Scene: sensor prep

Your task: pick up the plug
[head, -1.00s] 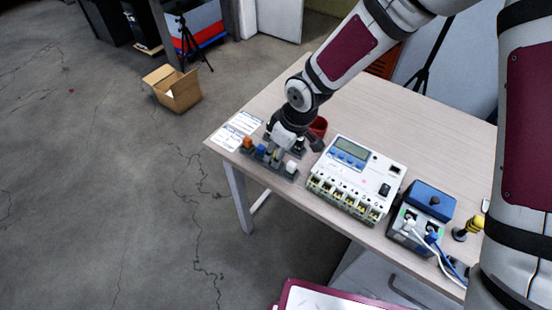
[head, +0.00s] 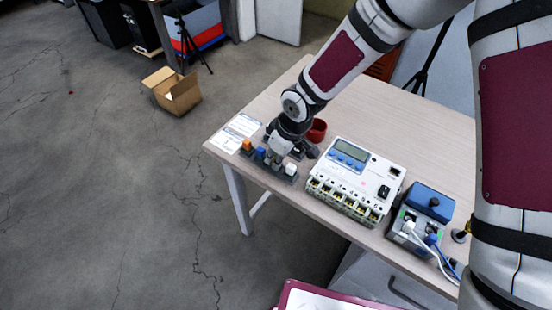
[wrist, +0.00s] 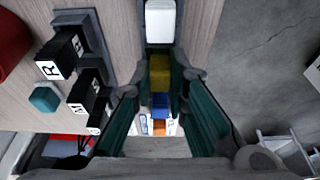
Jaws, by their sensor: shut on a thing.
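A yellow plug (wrist: 159,72) shows between my gripper's fingers in the wrist view. My gripper (wrist: 160,80) is shut on it, with one finger at each side. It stands in a row with a white plug (wrist: 160,22), a blue plug (wrist: 160,104) and an orange plug (wrist: 158,126). In the head view my gripper (head: 274,160) points down at the grey rack (head: 277,172), between the blue plug (head: 260,153) and the white plug (head: 291,169), and hides the yellow plug. I cannot tell whether the yellow plug is clear of the rack.
A red cup (head: 317,130) stands behind my gripper. A white metering box (head: 355,180) and a blue-topped grey box (head: 428,202) with cables stand to the right. Black lettered blocks (wrist: 65,55) and a teal block (wrist: 44,98) lie beside my gripper. The table (head: 400,118) is clear behind the boxes.

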